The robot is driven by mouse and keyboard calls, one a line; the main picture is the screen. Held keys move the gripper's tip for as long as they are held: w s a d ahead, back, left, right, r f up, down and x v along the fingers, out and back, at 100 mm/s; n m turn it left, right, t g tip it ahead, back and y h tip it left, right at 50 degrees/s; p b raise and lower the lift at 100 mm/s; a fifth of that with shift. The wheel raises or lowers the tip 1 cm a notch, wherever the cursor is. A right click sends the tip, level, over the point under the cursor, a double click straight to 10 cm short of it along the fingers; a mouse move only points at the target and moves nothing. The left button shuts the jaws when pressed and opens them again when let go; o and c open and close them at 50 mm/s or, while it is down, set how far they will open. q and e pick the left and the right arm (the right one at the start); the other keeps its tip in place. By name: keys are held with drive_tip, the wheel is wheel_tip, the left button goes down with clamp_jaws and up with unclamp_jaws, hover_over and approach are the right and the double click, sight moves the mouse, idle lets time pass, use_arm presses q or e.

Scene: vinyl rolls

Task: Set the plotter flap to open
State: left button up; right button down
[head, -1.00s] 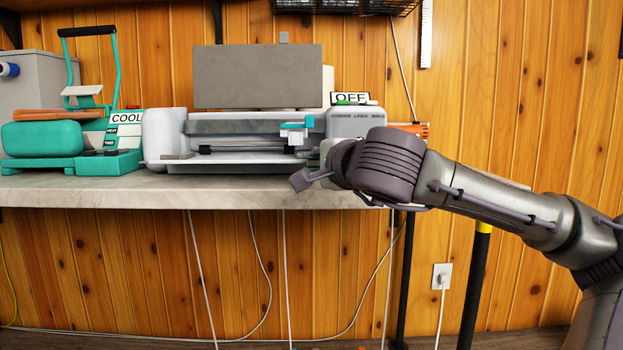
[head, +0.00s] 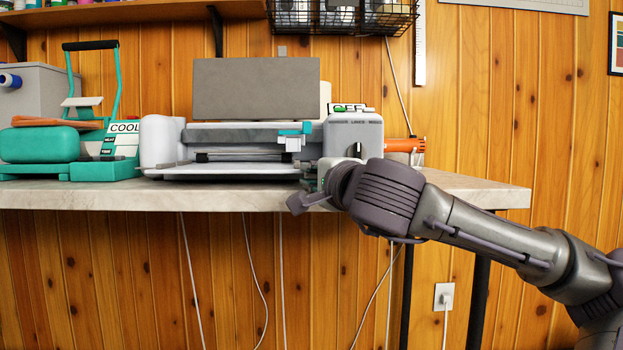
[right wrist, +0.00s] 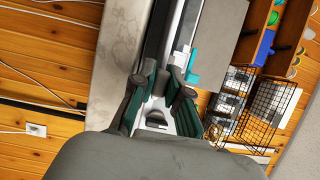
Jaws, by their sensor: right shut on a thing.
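The plotter (head: 160,142) stands on the counter, white at its ends, with a grey upright panel (head: 256,88) above it. I cannot tell for certain which part is the flap. A teal and white carriage (head: 294,136) sits on its rail; it also shows in the right wrist view (right wrist: 192,72). My right gripper (head: 322,180) is at the front of the plotter's right end, largely hidden behind my wrist. My left gripper is not in view.
A teal heat press (head: 40,145) with a "COOL" sign stands left of the plotter. An orange tool (head: 404,146) lies to its right. The counter (head: 480,188) is bare at the right end. Wire baskets (head: 345,16) hang above. Cables hang below.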

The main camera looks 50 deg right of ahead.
drive_tip(key=shift+a+f, duration=0.1)
drive_tip(key=shift+f, duration=0.1)
drive_tip(key=c, duration=1.2)
unclamp_jaws()
drive_tip(key=shift+o, duration=0.2)
drive_tip(key=shift+s+a+r, duration=0.15)
drive_tip(key=shift+s+a, duration=0.1)
drive_tip(key=shift+s, duration=0.4)
drive_tip(key=v, duration=0.6)
drive_tip(key=shift+s+a, duration=0.2)
drive_tip(key=shift+s, duration=0.05)
